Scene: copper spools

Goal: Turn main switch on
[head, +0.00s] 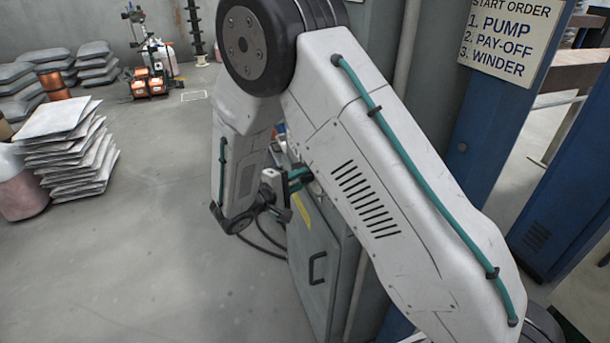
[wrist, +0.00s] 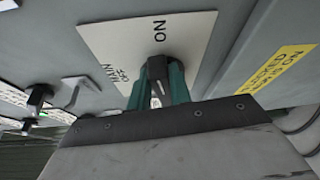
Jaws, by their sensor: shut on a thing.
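The main switch has a dark handle (wrist: 157,66) on a pale plate (wrist: 190,40) marked ON and MAIN OFF, in the wrist view. ON is printed just beyond the handle in the picture and MAIN OFF lies to its left. My gripper (wrist: 158,92) has its teal fingers on both sides of the handle and is shut on it. The handle is partly hidden by the fingers, so its exact angle is hard to tell. In the head view my gripper (head: 298,179) is at the grey cabinet (head: 312,245), and my arm hides the switch.
Beside the plate are a yellow label (wrist: 282,70), a black knob (wrist: 38,97) and a grey bracket (wrist: 82,92). A blue post (head: 505,110) with a start-order sign (head: 510,35) stands right. Stacked sacks (head: 68,150) stand left, with open floor between.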

